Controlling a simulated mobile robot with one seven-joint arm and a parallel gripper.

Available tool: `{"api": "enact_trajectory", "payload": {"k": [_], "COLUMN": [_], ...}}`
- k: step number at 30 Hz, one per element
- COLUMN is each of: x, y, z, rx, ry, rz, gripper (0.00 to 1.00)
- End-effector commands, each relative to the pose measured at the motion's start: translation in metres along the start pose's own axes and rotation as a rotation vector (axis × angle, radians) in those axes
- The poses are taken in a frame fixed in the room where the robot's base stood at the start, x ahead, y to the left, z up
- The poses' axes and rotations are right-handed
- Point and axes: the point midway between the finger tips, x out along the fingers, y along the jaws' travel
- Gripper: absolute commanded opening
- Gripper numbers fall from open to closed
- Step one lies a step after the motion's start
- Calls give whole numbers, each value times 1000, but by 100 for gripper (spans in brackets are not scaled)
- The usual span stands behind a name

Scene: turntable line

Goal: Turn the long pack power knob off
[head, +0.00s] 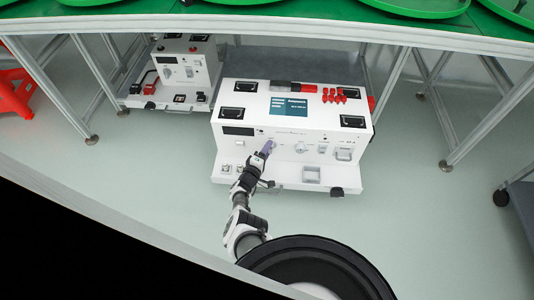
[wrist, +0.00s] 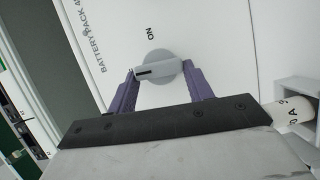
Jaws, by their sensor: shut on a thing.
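The long white battery pack (head: 230,150) stands beneath the green-topped line in the head view. In the wrist view its white panel (wrist: 215,35) carries a round grey power knob (wrist: 160,68) with a raised bar handle. A black mark sits at the bar's left end, and the bar lies nearly level in this view. The word "ON" is printed above the knob. My gripper (wrist: 161,70) is shut on the knob, with one purple finger at each end of the bar. In the head view my gripper (head: 267,147) is at the pack's front face and hides most of this knob.
Another white dial (head: 301,147) is right of my gripper on the same face. A smaller white pack (head: 196,62) stands behind to the left. Metal frame legs (head: 474,125) flank the packs. A red object (head: 14,92) is at far left.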

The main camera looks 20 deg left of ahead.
Motion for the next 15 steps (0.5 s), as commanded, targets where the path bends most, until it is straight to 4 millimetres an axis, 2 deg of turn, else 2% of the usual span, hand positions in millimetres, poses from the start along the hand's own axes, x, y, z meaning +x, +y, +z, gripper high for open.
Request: {"api": "enact_trajectory", "payload": {"k": [15], "x": [0], "y": [-2], "z": [1], "rx": [-98], "ry": [0], "rz": [40], "gripper": [28]}}
